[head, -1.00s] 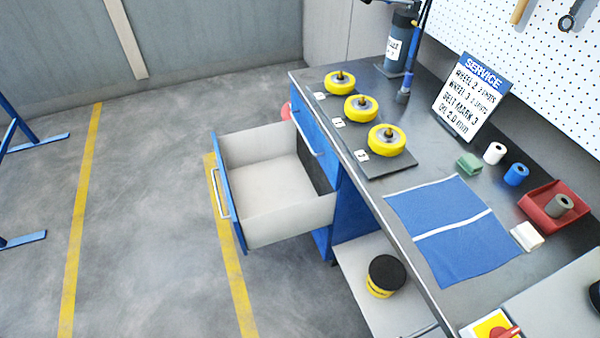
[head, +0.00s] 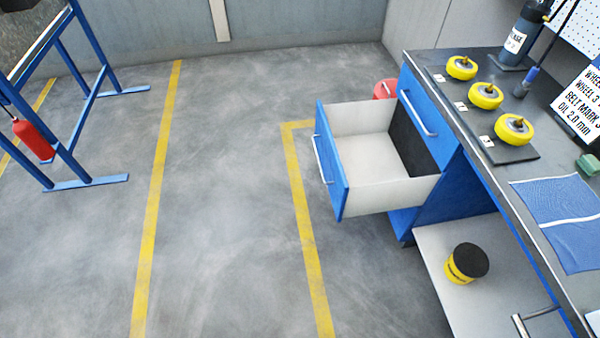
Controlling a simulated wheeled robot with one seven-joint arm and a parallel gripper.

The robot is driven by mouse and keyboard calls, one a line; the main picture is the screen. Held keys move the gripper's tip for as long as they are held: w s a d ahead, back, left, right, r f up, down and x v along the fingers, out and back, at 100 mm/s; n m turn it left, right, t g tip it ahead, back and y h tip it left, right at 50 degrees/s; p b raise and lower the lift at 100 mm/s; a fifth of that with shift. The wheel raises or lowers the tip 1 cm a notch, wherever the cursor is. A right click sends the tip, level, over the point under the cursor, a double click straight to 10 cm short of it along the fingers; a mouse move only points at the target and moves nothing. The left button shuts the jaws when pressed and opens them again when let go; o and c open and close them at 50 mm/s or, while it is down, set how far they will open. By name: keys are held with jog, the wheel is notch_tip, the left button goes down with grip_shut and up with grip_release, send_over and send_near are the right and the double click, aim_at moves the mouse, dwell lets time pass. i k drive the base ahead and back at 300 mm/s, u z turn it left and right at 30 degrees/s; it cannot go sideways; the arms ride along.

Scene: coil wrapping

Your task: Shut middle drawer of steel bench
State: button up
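The steel bench (head: 468,110) stands at the right, with a dark metal top and blue drawer fronts. Its middle drawer (head: 372,118) is pulled far out to the left, and its pale inside looks empty. The blue front of the drawer carries a silver bar handle (head: 323,160) on its outer face. A drawer above it is shut, with its own handle (head: 417,113). My gripper is not in view.
Yellow floor lines (head: 300,200) run beside the bench, and the floor left of the drawer is clear. A blue frame (head: 85,110) with a red cylinder (head: 34,140) stands at the left. A yellow-black tub (head: 466,264) sits on the lower shelf.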

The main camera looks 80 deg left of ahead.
aim_at(362, 171)
jog(key=k, duration=0.15)
jog(key=u, duration=2.35)
jog(key=k, duration=0.2)
jog(key=z, duration=0.05)
jog(key=i, duration=1)
jog(key=u, duration=1.25)
jog(key=i, duration=0.9)
jog(key=u, duration=1)
